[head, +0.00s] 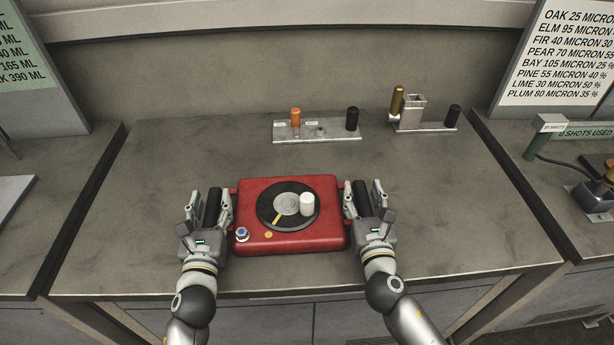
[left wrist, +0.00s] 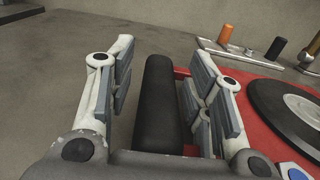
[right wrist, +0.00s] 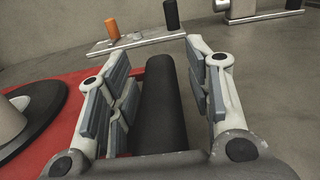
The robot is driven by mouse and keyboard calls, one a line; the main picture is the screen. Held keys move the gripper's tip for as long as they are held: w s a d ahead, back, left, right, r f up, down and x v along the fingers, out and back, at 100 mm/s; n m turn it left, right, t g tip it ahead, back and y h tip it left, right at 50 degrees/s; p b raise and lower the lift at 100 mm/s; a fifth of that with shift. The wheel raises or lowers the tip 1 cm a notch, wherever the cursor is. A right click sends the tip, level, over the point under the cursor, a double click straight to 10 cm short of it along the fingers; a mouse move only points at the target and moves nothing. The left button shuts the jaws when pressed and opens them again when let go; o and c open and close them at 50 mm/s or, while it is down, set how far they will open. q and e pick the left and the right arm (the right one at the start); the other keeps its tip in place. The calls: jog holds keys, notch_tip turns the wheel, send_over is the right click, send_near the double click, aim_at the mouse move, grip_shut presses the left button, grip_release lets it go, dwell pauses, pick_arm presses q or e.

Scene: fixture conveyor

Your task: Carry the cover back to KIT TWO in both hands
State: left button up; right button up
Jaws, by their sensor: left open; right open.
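The red cover (head: 255,200) sits on the grey bench top, with a black dial (head: 268,208), a white knob (head: 307,203) and a black handle on each side. My left gripper (head: 205,208) is open, its fingers on either side of the left handle (left wrist: 158,105). My right gripper (head: 364,198) is open, its fingers on either side of the right handle (right wrist: 165,105). Neither gripper is closed on its handle. I see no label reading KIT TWO in these views.
Behind the cover stand a plate (head: 337,136) with an orange and a black peg, and a metal bracket fixture (head: 411,113) with a brass handle. Sign boards (head: 561,55) stand at both sides. The bench top (head: 120,215) is clear left and right of the cover.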

pick_arm(q)
jog(key=shift+s, duration=3.95)
jog(key=shift+a, duration=0.1)
pick_arm(e)
jog(key=s, duration=1.2)
jog(key=shift+a, duration=0.2)
pick_arm(q)
jog(key=shift+s+a, duration=0.4)
jog(key=shift+a, duration=0.55)
jog(key=shift+s+a, duration=0.35)
jog(key=shift+a, duration=0.55)
jog(key=shift+s+a, duration=0.4)
jog(key=shift+a, duration=0.55)
pick_arm(e)
jog(key=shift+r, duration=0.15)
